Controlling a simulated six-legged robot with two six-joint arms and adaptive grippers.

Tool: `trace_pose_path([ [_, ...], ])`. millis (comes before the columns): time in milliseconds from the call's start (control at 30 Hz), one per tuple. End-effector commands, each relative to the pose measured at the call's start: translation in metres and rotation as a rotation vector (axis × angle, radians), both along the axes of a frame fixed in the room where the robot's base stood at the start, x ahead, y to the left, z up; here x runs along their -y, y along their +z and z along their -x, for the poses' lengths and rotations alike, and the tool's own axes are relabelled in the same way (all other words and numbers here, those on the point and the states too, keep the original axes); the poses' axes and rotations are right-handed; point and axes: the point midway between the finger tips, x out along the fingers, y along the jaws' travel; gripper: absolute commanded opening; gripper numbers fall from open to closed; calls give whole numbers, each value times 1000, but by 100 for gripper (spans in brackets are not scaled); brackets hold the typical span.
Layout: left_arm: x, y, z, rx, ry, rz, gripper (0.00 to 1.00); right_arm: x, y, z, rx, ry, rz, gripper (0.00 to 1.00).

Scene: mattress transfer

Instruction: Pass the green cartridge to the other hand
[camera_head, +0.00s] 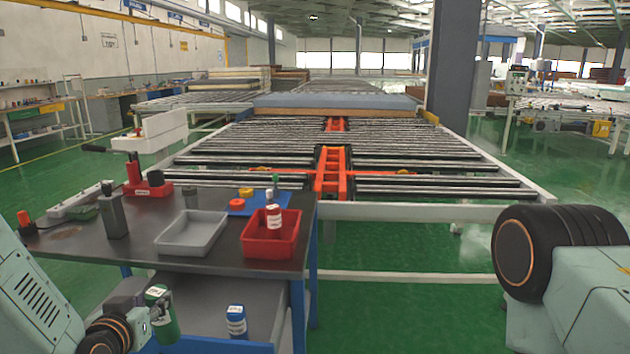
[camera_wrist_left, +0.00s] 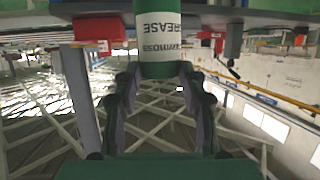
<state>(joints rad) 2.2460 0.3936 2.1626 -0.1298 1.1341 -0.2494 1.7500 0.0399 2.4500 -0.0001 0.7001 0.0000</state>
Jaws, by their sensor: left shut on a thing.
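The green cartridge (camera_head: 163,318) with a white label is at the lower left of the head view, in front of the dark workbench (camera_head: 125,265). It also shows in the left wrist view (camera_wrist_left: 158,68), where its label reads upside down. My left gripper (camera_head: 146,322) is shut on it; in the left wrist view its two fingers (camera_wrist_left: 160,84) reach to the cartridge's sides. The cartridge's far end is cut off at the top of that view. My right arm comes in at the right edge of the head view; its gripper is out of view.
On the workbench stand a grey tray (camera_head: 170,245), a red tray (camera_head: 257,247) holding a white bottle (camera_head: 273,222), and a dark grey bottle (camera_head: 113,215). A blue-and-white can (camera_head: 236,322) stands lower down. A roller conveyor (camera_head: 415,182) lies behind. Green floor is clear between bench and right arm.

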Motion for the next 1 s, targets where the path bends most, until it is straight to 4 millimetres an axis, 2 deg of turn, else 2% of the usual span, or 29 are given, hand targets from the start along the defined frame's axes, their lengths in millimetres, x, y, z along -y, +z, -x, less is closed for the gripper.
trace_pose_path([
  [167,33,-18,25,-3,-176,5,0,0,-7,0,0,0,0,66],
  [267,57,-29,47,-3,-297,6,0,0,-14,0,0,0,0,66],
  [500,118,-49,113,0,-567,7,0,0,-36,0,0,0,0,66],
  [567,129,-51,126,1,-603,5,0,0,-42,0,0,0,0,66],
  [700,135,-56,141,1,-617,3,0,0,-50,0,0,0,0,66],
  [1000,131,-61,140,2,-596,-1,0,0,-54,0,0,0,0,66],
])
